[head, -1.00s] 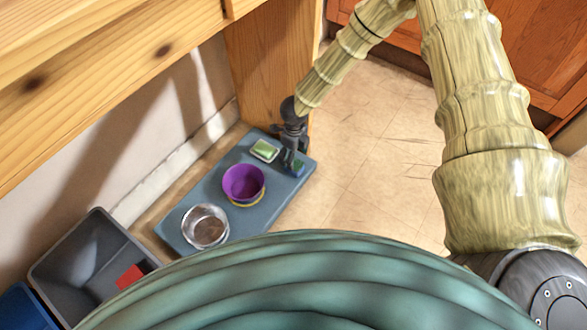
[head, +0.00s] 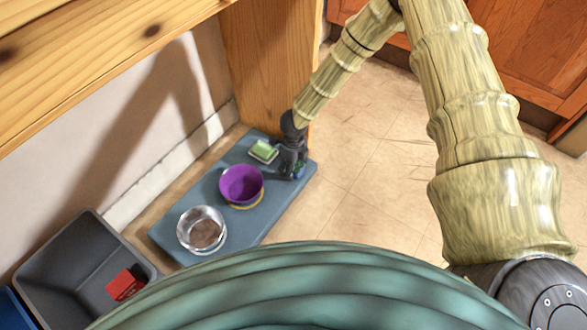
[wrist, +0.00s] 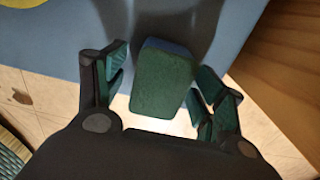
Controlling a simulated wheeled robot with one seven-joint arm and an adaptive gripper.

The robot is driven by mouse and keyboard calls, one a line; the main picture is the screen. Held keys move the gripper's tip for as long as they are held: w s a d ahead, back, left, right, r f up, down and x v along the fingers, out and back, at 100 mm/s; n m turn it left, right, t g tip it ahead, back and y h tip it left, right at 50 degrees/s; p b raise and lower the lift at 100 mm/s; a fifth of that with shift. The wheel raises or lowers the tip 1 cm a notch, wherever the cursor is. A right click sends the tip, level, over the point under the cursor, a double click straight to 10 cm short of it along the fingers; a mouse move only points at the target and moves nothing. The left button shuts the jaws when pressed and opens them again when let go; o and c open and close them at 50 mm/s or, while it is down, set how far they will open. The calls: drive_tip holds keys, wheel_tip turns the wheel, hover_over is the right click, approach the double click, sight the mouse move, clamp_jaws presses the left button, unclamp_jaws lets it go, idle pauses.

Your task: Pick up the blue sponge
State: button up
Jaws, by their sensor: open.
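The blue sponge (wrist: 163,82) is a small block in the wrist view, with a dark green face toward the camera and a bluish edge. My gripper (wrist: 166,76) is open, with one finger on each side of the sponge and a visible gap at both sides. In the head view my gripper (head: 291,160) points down at the far right end of the blue-grey mat (head: 262,228). There the sponge (head: 299,171) is mostly hidden behind the fingers, with a bit of blue showing.
A green sponge-like block (head: 264,151) on a pale dish lies left of my gripper. A purple bowl (head: 241,184) and a metal bowl (head: 201,230) stand on the mat. A grey bin (head: 62,262) holds a red item (head: 126,284). A wooden post (head: 268,70) rises close behind.

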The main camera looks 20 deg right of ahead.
drive_tip(key=c, duration=0.8)
drive_tip(key=shift+o, duration=0.2)
drive_tip(key=shift+r+p, duration=0.4)
drive_tip(key=shift+r, duration=0.05)
wheel_tip(320, 180, up, 3)
drive_tip(key=shift+f+p, duration=0.1)
drive_tip(key=shift+p, duration=1)
drive_tip(key=s+r+p, duration=0.1)
drive_tip(key=s+p, duration=0.4)
drive_tip(key=s, duration=1.1)
drive_tip(key=shift+d+r, duration=0.15)
